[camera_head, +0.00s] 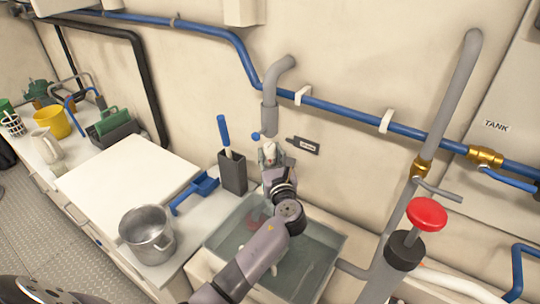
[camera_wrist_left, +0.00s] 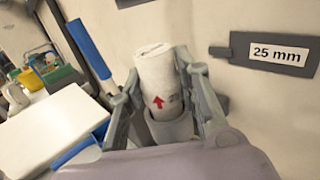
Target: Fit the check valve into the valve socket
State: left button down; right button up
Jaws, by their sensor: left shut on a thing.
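My left gripper (camera_head: 270,158) is shut on the check valve (camera_head: 269,150), a white cylinder. In the left wrist view the valve (camera_wrist_left: 155,80) stands between the two grey fingers (camera_wrist_left: 165,95), with a red arrow on its side pointing up, away from the palm. A grey round part shows at its lower end. In the head view a grey elbow pipe (camera_head: 279,74) comes down the wall and ends in a wider sleeve (camera_head: 269,119), seemingly the valve socket. The valve's top appears just below this sleeve; I cannot tell whether they touch. My right gripper is not in view.
A "25 mm" label (camera_wrist_left: 279,53) is on the wall to the right. A dark holder (camera_head: 233,174) with a blue-handled tool (camera_head: 223,130) stands left of the gripper. A water-filled basin (camera_head: 335,240) lies below my arm. A pot (camera_head: 147,234) and red-knobbed pump (camera_head: 426,214) flank it.

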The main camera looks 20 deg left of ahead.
pick_arm(q)
jog(key=shift+s+d+f, duration=0.1)
jog(key=shift+s+f, duration=0.15)
jog(key=shift+f, duration=0.75)
jog(key=c, duration=1.1)
grip_release()
jog(key=shift+s, duration=0.1)
jog(key=shift+s+d+f, duration=0.1)
jog(key=shift+s+d, duration=0.2)
jog(key=shift+d, duration=0.1)
jog(key=s+d+r, duration=0.2)
jog(key=s+d, duration=0.2)
jog(key=s, duration=0.1)
jog(key=shift+s, duration=0.2)
